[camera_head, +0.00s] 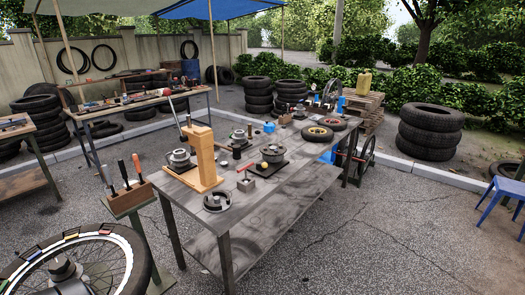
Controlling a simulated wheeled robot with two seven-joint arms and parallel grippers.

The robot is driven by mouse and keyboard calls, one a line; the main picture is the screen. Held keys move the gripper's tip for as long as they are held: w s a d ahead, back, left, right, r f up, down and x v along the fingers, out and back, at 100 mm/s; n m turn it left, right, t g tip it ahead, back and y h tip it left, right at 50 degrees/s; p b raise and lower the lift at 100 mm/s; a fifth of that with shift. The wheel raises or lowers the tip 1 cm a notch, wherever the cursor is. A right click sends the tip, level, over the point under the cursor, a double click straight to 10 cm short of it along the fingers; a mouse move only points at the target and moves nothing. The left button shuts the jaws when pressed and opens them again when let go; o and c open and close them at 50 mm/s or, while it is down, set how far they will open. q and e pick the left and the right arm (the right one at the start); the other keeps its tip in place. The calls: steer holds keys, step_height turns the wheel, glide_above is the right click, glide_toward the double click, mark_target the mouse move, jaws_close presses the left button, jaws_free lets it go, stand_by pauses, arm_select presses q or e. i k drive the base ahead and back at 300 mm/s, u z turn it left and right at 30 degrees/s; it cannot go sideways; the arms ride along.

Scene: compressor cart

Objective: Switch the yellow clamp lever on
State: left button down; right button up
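I cannot clearly pick out the yellow clamp lever. A small yellow spot (265,164) shows beside a round grey metal fixture (273,153) on the wooden workbench (262,208), but it is too small to tell whether it is a lever or how it is set. The compressor cart (352,160), with dark wheels and blue parts, stands at the far right end of this bench, partly hidden by it. Neither of my grippers shows in the picture.
A wooden post frame (203,160) stands on the bench. A spoked wheel (85,262) and a tool block (129,200) fill the lower left. Tyre stacks (430,131) and a blue stool (500,195) are at right.

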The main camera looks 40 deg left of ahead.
mark_target(264, 165)
steer(key=u, duration=0.25)
steer(key=i, duration=1.45)
steer(key=u, duration=0.2)
